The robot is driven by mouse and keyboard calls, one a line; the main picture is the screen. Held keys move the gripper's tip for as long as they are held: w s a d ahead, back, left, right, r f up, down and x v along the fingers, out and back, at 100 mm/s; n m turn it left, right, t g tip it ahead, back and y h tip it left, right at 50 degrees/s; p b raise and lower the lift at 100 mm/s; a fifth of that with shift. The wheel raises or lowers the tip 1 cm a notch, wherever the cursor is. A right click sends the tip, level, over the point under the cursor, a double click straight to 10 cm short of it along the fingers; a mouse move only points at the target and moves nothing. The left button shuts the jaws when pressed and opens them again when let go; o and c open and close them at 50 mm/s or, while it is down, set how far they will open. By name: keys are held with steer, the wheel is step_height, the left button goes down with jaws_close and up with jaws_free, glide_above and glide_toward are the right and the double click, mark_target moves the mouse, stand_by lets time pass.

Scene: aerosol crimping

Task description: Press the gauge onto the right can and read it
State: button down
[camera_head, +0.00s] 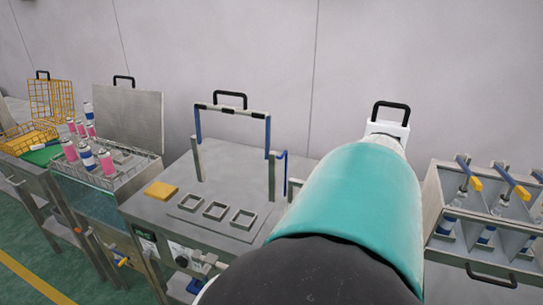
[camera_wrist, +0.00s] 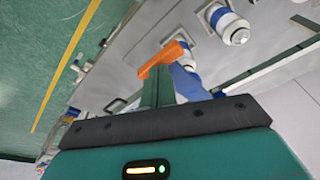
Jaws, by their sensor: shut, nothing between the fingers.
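My gripper (camera_wrist: 158,78) shows in the wrist view as a green finger part reaching out from the dark bar, with an orange piece across its tip. It is shut with nothing between the fingers. A white can with a blue band (camera_wrist: 234,29) stands in a square holder at the upper right, apart from the gripper. A second can (camera_wrist: 187,50) is partly hidden behind the orange piece. A blue part (camera_wrist: 188,83) lies just right of the finger; I cannot tell what it is. I cannot make out the gauge. In the head view my arm hides the gripper.
In the head view a steel table (camera_head: 225,167) has several empty square holders and a yellow block (camera_head: 161,190). A rack (camera_head: 459,204) with bottles and yellow-handled levers stands right. A tray of pink and blue cans (camera_head: 107,165) stands left, beside a yellow basket (camera_head: 25,137).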

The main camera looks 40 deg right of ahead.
stand_by(0.5)
step_height(320, 180, up, 14)
steer(key=w+d, duration=0.1)
steer(key=d, duration=0.1)
steer(key=shift+r, duration=0.15)
stand_by(0.4)
stand_by(0.5)
